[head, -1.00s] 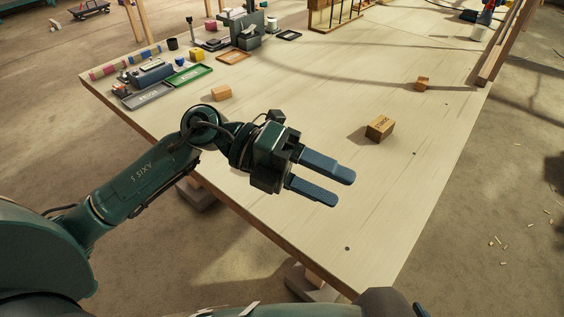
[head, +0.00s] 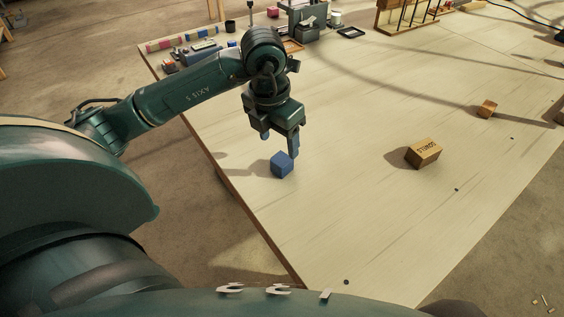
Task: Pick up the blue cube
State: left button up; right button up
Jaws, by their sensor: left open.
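The blue cube (head: 282,165) sits on the pale wooden table near its left edge in the head view. My left gripper (head: 280,146) points down with its fingers spread and nothing between them. It is just behind and above the cube in the picture. One finger reaches down beside the cube's upper right; I cannot tell whether it touches. The other fingertip shows higher, to the left. My right gripper is out of view.
A labelled wooden block (head: 423,153) lies right of the cube, and a smaller wooden block (head: 487,109) is farther off. Trays, tools and a dark machine (head: 303,20) stand at the table's far left. The table (head: 340,215) is bare in front.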

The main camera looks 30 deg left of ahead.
aim_at(281, 159)
pick_arm(q)
jog(key=shift+w+d+f+p, duration=0.15)
jog(key=shift+f+p, duration=0.1)
jog(key=shift+f, duration=1.3)
jog(key=shift+d+f+p, duration=0.15)
jog(key=shift+f+p, duration=0.05)
jog(key=shift+f, duration=1.35)
jog(key=shift+c, duration=0.3)
jog(key=c, duration=1)
